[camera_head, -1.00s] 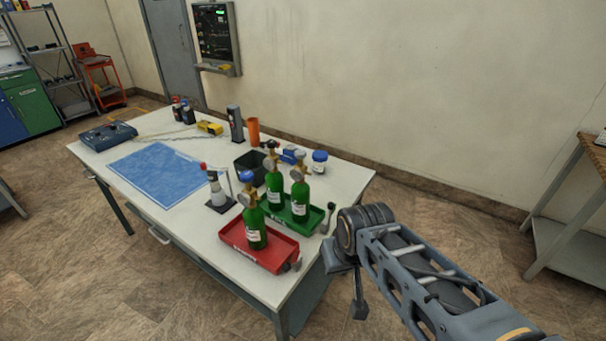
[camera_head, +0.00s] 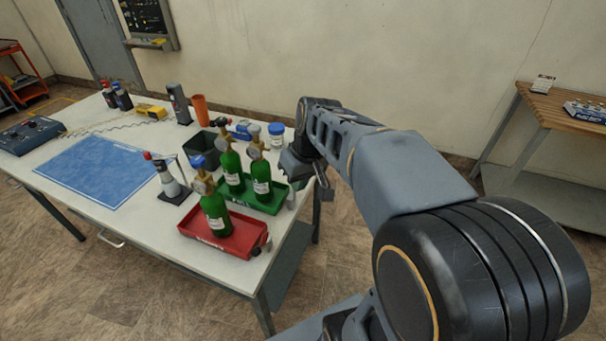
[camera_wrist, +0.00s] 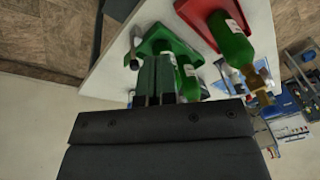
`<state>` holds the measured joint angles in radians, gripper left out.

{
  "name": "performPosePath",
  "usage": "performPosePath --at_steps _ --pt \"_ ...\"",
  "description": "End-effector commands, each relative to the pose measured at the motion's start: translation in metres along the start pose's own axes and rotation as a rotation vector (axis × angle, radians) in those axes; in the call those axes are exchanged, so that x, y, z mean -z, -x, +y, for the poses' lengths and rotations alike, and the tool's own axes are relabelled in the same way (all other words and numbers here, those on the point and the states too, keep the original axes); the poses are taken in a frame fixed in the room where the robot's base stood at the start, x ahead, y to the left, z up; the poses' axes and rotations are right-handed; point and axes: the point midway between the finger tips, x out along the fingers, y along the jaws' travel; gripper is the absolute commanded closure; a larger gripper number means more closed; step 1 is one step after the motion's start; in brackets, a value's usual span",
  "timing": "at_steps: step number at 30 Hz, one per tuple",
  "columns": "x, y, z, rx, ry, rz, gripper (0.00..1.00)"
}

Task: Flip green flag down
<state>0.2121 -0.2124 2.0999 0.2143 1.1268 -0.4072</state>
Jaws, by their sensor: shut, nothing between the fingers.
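The green tray (camera_head: 270,205) sits at the table's right end with two green bottles (camera_head: 262,175) on it. It also shows in the wrist view (camera_wrist: 152,40). A small grey fitting (camera_wrist: 134,44) stands at the tray's end in the wrist view; I cannot clearly make out the green flag or its angle there. In the head view my gripper (camera_head: 297,168) is beside the tray's right end and covers the flag's area. In the wrist view my gripper (camera_wrist: 156,60) is shut and empty, its fingers overlapping the tray's edge; contact cannot be told.
A red tray (camera_head: 230,240) with one green bottle (camera_head: 215,212) is nearer the front. A black bin (camera_head: 202,143), an orange cup (camera_head: 199,109) and a blue-lidded jar (camera_head: 276,135) stand behind. A blue mat (camera_head: 95,170) lies left. Floor right of the table is free.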

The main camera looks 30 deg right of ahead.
Motion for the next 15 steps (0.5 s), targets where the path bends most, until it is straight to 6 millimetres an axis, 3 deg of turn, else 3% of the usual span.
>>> performPosePath --at_steps 1,6,12,15 --pt "0.018 -0.005 0.021 0.046 0.007 -0.014 1.0" --pt "0.064 -0.007 0.082 0.212 0.104 0.004 1.0" --pt "0.09 -0.015 0.146 0.352 0.219 0.087 1.0" --pt "0.095 -0.017 0.167 0.39 0.261 0.125 1.0"
